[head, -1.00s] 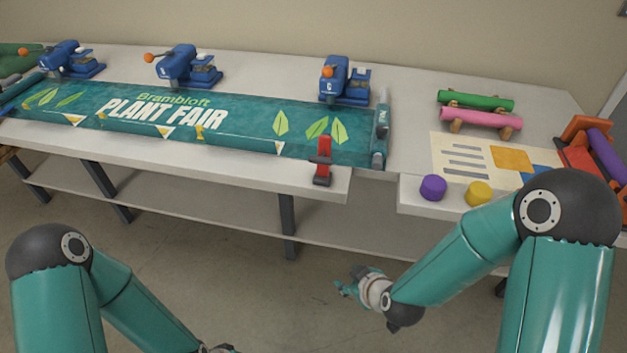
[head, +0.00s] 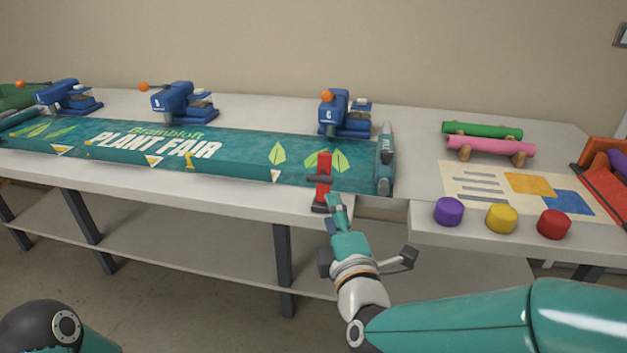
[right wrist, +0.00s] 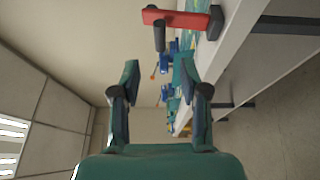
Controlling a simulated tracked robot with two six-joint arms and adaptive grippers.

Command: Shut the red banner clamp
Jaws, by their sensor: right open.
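The red banner clamp (head: 323,180) stands at the table's front edge, by the right end of the teal banner (head: 240,159). Its red lever points up, with a dark crossbar and a dark base. In the right wrist view the clamp (right wrist: 178,19) lies at the top, outside the space between the fingers. My right gripper (head: 336,206) is just right of the clamp's base in the head view; whether they touch cannot be told there. In the right wrist view the gripper (right wrist: 158,72) is open and empty. My left gripper is out of view.
Several blue grommet-press-like machines, one at right (head: 345,114), stand behind the banner. A gap splits the table front right of the clamp. Purple (head: 448,211), yellow (head: 502,218) and red (head: 554,224) round pieces line the right section's front edge.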

